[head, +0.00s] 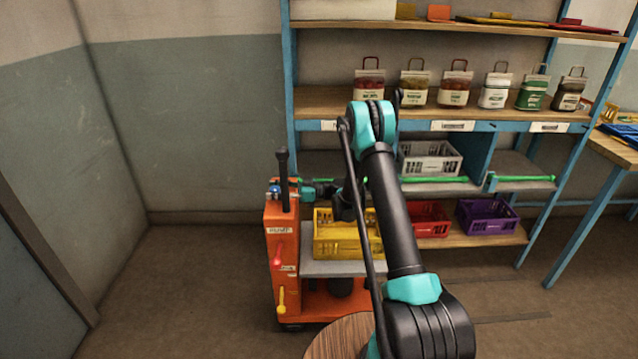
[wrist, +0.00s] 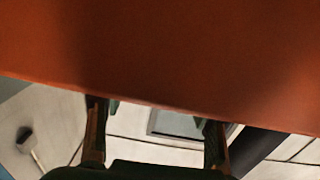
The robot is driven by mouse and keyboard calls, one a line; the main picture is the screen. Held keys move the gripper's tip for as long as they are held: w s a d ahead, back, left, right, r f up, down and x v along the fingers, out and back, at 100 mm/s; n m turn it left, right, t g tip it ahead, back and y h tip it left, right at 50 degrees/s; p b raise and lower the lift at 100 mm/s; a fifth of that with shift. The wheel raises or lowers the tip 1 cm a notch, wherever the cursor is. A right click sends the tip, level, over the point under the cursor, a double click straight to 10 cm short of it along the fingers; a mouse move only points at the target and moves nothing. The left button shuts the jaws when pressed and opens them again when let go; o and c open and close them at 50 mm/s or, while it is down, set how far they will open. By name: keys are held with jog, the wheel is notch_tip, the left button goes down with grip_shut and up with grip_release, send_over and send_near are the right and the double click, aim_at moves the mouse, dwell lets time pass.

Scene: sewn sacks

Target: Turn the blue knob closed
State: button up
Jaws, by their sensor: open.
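The blue knob (head: 274,189) is a small piece at the top of the orange cart's upright panel (head: 280,240) in the head view. My gripper (head: 302,184) reaches in from the right, close to the top of that panel. In the wrist view my gripper (wrist: 155,115) shows two dark fingers spread apart with nothing between them. An orange surface (wrist: 160,50) fills the upper half of that view, close to the fingers. The blue knob does not show in the wrist view. I cannot tell whether the gripper touches the panel.
A red handle (head: 277,256) and a yellow handle (head: 282,300) are lower on the panel. A black post (head: 283,180) rises from its top. A yellow crate (head: 335,238) sits on the cart. Floor at left is clear.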

jog(key=n+g, duration=0.1)
jog(key=g, duration=0.1)
jog(key=n+g, duration=0.2)
jog(key=g, duration=0.1)
jog(key=shift+w+n+g+h, duration=0.1)
jog(key=shift+n+g+h, duration=0.2)
jog(key=v, duration=1.7)
jog(key=shift+d, duration=0.15)
jog(key=shift+w, duration=0.1)
